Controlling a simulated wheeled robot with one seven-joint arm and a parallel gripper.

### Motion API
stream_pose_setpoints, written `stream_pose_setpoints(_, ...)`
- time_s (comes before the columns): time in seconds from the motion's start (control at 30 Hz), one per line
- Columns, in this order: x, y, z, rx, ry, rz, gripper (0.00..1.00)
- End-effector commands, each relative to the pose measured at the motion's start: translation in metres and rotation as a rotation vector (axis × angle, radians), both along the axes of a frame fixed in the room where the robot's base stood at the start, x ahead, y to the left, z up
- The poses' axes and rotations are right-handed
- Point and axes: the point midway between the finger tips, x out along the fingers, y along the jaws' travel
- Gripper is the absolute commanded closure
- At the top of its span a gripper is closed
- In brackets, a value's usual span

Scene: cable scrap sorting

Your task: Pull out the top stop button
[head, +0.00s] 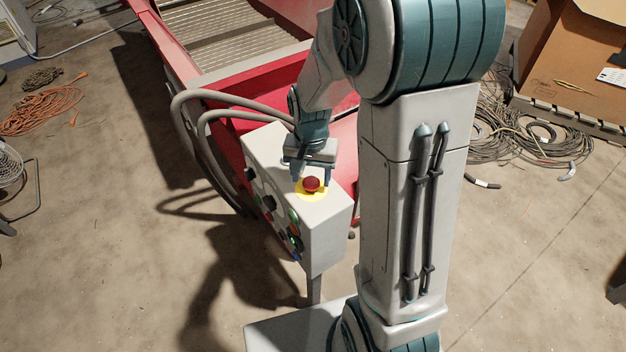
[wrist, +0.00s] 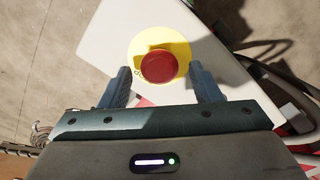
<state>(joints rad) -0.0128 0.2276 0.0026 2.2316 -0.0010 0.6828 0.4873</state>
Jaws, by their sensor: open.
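The top stop button (head: 311,184) is a red mushroom head on a yellow disc (head: 303,194), on top of the pale control box (head: 325,226). In the wrist view the red button (wrist: 158,67) sits between and slightly beyond the fingertips, with the yellow disc (wrist: 178,48) around it. My gripper (head: 311,176) is above the box top, just behind the button in the head view. In the wrist view my gripper (wrist: 160,78) is open, one finger on each side of the button, with a gap on both sides. I cannot tell the fingertips' exact height against the button.
The box front carries several coloured buttons and knobs (head: 268,203). Grey hoses (head: 205,98) curve behind the box towards the red machine (head: 171,52). Orange cable (head: 42,112) lies at the left and dark cable coils (head: 515,130) at the right. A cardboard box (head: 566,65) stands at the back right.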

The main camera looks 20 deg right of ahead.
Motion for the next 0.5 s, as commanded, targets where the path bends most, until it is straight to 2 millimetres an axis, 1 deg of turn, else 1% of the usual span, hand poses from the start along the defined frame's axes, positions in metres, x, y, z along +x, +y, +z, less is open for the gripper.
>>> stream_pose_setpoints(0.03, 0.0, 0.0, -0.007, 0.0, 0.002, 0.0, 0.43)
stream_pose_setpoints(0.1, 0.0, 0.0, -0.014, 0.0, 0.001, 0.0, 0.43)
stream_pose_setpoints(0.2, 0.0, 0.0, -0.019, 0.0, 0.001, 0.001, 0.43)
stream_pose_setpoints(0.5, 0.0, 0.0, -0.021, 0.0, -0.001, 0.001, 0.43)
